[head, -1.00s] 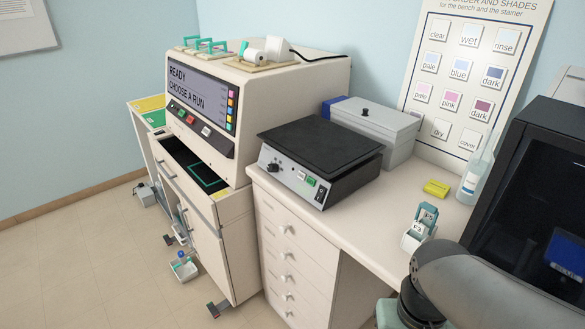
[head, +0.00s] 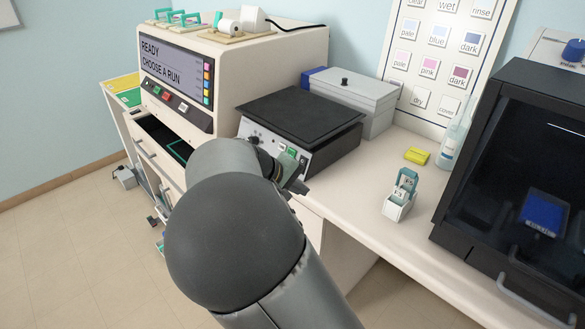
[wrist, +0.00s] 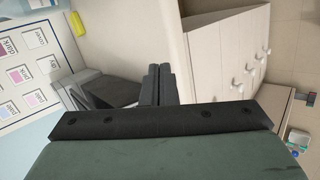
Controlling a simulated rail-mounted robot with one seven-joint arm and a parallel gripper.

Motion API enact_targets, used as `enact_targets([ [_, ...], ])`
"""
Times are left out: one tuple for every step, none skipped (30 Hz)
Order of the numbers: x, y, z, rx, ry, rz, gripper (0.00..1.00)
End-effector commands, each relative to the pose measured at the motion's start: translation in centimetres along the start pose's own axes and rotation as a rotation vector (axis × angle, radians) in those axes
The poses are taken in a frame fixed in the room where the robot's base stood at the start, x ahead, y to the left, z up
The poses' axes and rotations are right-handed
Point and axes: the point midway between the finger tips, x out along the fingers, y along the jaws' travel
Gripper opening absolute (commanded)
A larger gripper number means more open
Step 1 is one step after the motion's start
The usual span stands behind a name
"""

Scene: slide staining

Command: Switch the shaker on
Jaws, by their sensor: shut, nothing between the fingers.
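The shaker (head: 305,118) stands on the bench with its flat black platform on top. Its sloped front panel carries a knob (head: 253,138) at the left and a small green switch (head: 292,152) towards the right. My gripper (head: 298,184) is just in front of the right part of this panel, largely hidden behind my arm. In the wrist view its two fingers (wrist: 158,86) are together and empty, pointing at the bench edge beside the shaker (wrist: 112,90). The frames do not show whether the fingertips touch the panel. The switch's position is too small to tell.
The stainer (head: 185,75) with its lit screen stands left of the shaker. A grey box (head: 352,98) is behind it. A slide holder (head: 400,196), a yellow block (head: 417,156) and a bottle (head: 452,140) stand to the right, before a black cabinet (head: 520,180).

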Motion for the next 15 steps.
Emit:
enact_targets([
  [-2.1, -1.0, -2.5, -0.042, 0.050, 0.085, 0.00],
  [-3.2, -1.2, -3.5, -0.057, 0.074, 0.126, 0.00],
  [-4.5, -1.6, -4.7, -0.075, 0.103, 0.174, 0.00],
  [-5.4, -1.9, -5.5, -0.086, 0.121, 0.203, 0.00],
  [-6.2, -2.1, -6.1, -0.094, 0.138, 0.228, 0.00],
  [-7.1, -2.3, -6.7, -0.103, 0.156, 0.255, 0.00],
  [-7.6, -2.4, -7.0, -0.108, 0.166, 0.270, 0.00],
  [-8.0, -2.5, -7.2, -0.111, 0.173, 0.281, 0.00],
  [-8.3, -2.6, -7.4, -0.114, 0.180, 0.289, 0.00],
  [-8.4, -2.7, -7.5, -0.114, 0.182, 0.293, 0.00],
  [-8.5, -2.7, -7.5, -0.115, 0.183, 0.294, 0.00],
  [-8.5, -2.6, -7.6, -0.114, 0.183, 0.295, 0.00],
  [-8.5, -2.6, -7.5, -0.114, 0.183, 0.294, 0.00],
  [-8.4, -2.6, -7.5, -0.114, 0.183, 0.293, 0.00],
  [-8.4, -2.6, -7.5, -0.114, 0.183, 0.292, 0.00],
])
